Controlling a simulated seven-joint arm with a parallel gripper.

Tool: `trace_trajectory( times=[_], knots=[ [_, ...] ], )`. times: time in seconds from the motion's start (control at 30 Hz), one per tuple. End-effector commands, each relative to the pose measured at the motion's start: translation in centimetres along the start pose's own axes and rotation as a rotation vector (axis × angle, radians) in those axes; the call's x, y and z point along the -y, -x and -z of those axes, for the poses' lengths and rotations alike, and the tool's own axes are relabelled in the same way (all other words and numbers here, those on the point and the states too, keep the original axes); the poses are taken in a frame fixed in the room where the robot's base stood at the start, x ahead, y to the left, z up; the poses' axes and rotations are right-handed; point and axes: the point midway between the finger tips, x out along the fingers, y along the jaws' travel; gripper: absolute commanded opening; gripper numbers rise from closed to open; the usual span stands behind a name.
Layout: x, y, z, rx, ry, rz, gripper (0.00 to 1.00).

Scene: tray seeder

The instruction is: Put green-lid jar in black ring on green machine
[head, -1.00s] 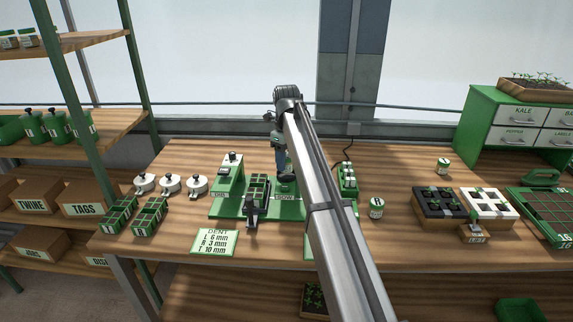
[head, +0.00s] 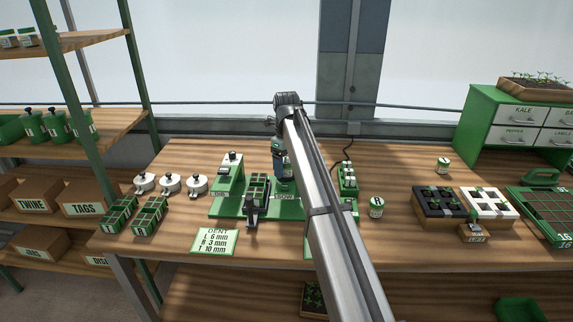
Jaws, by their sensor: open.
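The green machine (head: 230,208) stands on the middle of the bench, with a green tray of cells and a small black lever at its front. My gripper (head: 284,172) is over the machine's middle, beside the tray of cells, pointing down and partly behind my arm. Its fingers are open but too small to see clearly. The black ring cannot be made out; a dark part of the machine shows just under my gripper. A small white jar with green markings (head: 376,208) stands right of the machine, and another jar (head: 442,165) stands farther back. Their lid colours are hard to tell.
White lidded pots (head: 171,184) and green cell trays (head: 150,215) are left of the machine. A sign (head: 214,241) lies in front. Black (head: 431,212) and white (head: 503,212) seedling trays are at right. Bench between the two jars is clear.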

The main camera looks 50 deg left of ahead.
Motion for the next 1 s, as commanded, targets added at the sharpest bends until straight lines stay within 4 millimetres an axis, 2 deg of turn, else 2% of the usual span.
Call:
trace_trajectory(
  times=[0.17, 0.27, 0.7, 1.0],
  knots=[
    [0.0, 0.5, 0.0, 0.000, 0.000, 0.000, 0.76],
    [0.1, 1.5, -0.1, 0.001, 0.000, 0.001, 0.76],
    [0.1, 9.4, -0.1, 0.001, 0.000, 0.001, 0.76],
    [0.0, 12.1, 0.0, 0.000, 0.000, 0.000, 0.76]
  ],
)
